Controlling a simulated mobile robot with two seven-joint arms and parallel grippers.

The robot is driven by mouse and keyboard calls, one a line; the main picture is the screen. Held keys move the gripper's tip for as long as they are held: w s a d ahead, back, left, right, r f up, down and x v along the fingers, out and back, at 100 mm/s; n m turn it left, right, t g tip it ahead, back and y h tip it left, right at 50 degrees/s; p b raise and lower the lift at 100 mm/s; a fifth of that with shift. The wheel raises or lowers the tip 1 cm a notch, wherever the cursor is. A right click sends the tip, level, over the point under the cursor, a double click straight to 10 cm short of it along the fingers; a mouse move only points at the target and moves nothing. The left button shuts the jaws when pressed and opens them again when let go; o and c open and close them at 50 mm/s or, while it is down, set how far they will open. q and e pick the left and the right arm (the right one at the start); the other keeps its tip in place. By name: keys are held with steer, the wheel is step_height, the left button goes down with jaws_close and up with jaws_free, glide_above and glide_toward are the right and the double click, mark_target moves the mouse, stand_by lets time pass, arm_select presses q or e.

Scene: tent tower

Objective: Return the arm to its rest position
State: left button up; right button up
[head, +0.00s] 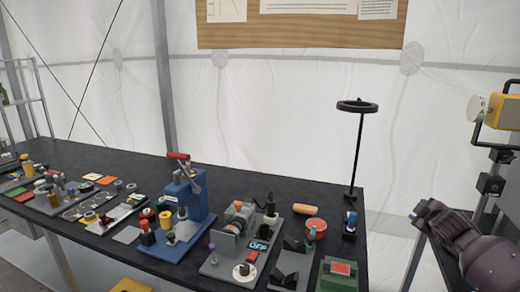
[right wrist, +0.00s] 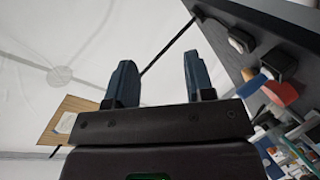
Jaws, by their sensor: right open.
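My right gripper (right wrist: 158,60) shows in the right wrist view with its two dark blue fingers wide apart. Nothing is between them. Behind the fingers are the white tent wall and a thin black pole, and the dark table lies to the right, apart from the fingers. In the head view a dark purple-grey part of my right arm is at the lower right, beside the table's right end. My left arm and gripper are not in view.
A long dark table (head: 110,160) holds a blue press with a red handle (head: 185,205), a grey motor fixture (head: 235,225), a red round container (head: 315,229), a green block (head: 338,280) and a black ring-topped stand (head: 358,150). A yellow lamp (head: 502,110) stands at right.

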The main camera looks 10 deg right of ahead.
steer(key=s+a+f+m+y, duration=0.1)
steer(key=s+a+f+y, duration=0.1)
steer(key=s+a+f, duration=0.55)
steer(key=s+a+f+m+y, duration=0.15)
steer(key=s+a+f, duration=0.35)
steer(key=a+f, duration=0.5)
steer(key=s+a+f+m+y, duration=0.1)
steer(key=s+a+f, duration=0.2)
steer(key=s+a, duration=0.5)
steer(key=s+a+f+m+g, duration=0.1)
steer(key=s+a+f, duration=0.3)
steer(key=s+a, duration=0.4)
steer(key=s+m, duration=0.1)
steer(key=s, duration=0.1)
steer(key=shift+s+a+f+y, duration=0.15)
steer(key=shift+s+a+y, duration=0.1)
steer(key=shift+s+y, duration=0.15)
steer(key=shift+m, duration=0.25)
